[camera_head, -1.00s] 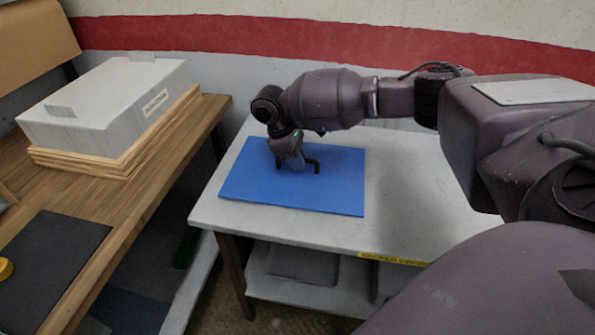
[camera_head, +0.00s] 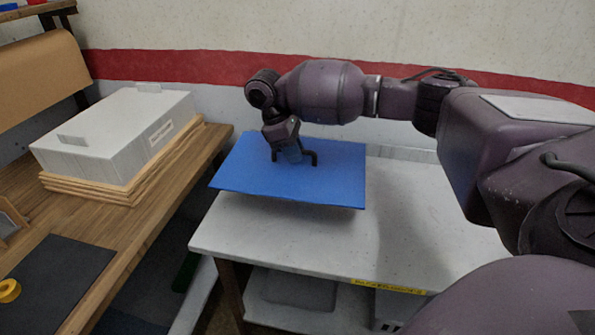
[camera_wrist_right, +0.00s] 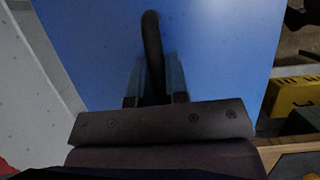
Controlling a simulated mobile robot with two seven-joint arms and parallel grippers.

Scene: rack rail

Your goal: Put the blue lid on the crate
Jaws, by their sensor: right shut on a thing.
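The blue lid (camera_head: 335,182) is a flat rectangular panel with a black bar handle (camera_head: 313,158) on top. My right gripper (camera_head: 290,156) is shut on that handle and holds the lid a little above the white table, slightly tilted. In the right wrist view the fingers (camera_wrist_right: 155,88) close on the handle from both sides, over the lid (camera_wrist_right: 225,45). The crate seems to be the slatted wooden base (camera_head: 125,188) on the left bench, with a pale grey labelled block (camera_head: 110,120) with two tabs in it. My left gripper is not in view.
The white table (camera_head: 405,215) has free room to the right of the lid. A gap separates it from the wooden bench (camera_head: 135,225). A black mat (camera_head: 65,275) and a yellow ring (camera_head: 9,290) lie on the bench front. Grey bins (camera_head: 300,290) stand below the table.

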